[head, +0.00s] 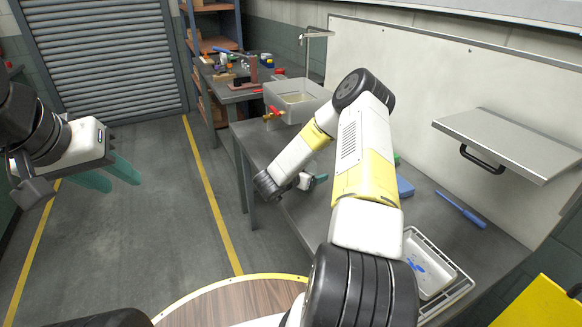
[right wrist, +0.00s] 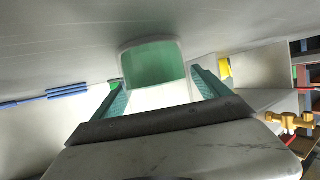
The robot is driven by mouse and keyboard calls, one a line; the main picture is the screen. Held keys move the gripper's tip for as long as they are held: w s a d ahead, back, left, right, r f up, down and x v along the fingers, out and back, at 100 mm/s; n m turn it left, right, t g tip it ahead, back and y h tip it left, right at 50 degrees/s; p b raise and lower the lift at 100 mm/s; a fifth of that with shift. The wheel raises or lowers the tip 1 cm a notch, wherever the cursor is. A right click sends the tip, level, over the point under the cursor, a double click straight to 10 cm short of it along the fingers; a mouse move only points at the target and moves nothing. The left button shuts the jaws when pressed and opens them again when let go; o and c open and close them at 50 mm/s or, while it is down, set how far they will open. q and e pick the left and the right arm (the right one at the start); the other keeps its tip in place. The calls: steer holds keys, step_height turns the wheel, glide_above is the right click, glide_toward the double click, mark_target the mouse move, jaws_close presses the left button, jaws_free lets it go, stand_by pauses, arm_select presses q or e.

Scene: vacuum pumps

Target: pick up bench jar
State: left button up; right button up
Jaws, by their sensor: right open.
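The jar (right wrist: 153,66), green with a pale rim, is in the middle of the right wrist view, against the grey bench surface. My right gripper (right wrist: 160,85) is open, with one teal finger on each side of the jar. I cannot tell whether the fingers touch it. In the head view the right gripper (head: 318,179) is low over the bench, mostly hidden by its own wrist, and the jar cannot be made out there. My left gripper (head: 122,179) is empty and open over the floor at the left, away from the bench.
The grey bench (head: 255,145) carries a sink basin (head: 298,102) with a red-handled brass valve (head: 273,113), a blue screwdriver (head: 461,210) and a tray (head: 430,268) with blue pieces. A handled metal shelf (head: 510,145) juts from the wall. The floor at left is clear.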

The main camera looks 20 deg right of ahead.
steer(key=c, duration=1.7)
steer(key=shift+r, duration=0.15)
